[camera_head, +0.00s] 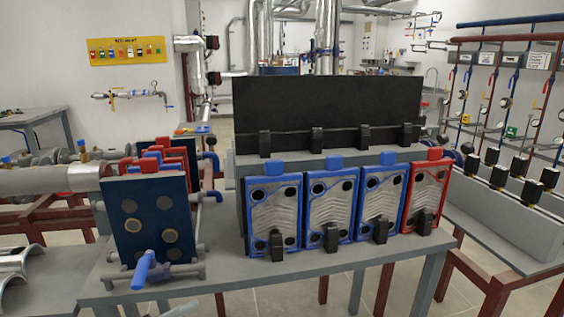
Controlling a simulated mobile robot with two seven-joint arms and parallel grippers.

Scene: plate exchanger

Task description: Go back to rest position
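Neither of my grippers can be made out in the head view. The plate exchanger (155,215) stands at the left of the grey table (330,262). Its dark blue end plate faces me, with red and blue plate tabs behind it. Three blue-framed plates (275,215) (330,208) (381,203) and one red-framed plate (427,196) stand upright in a row on the right. Black holders are at their lower edges.
A black panel (325,102) stands behind the row of plates. Another table (510,215) with black valve blocks is on the right. Curved metal pieces (20,270) lie at the far left. The table front between exchanger and plates is clear.

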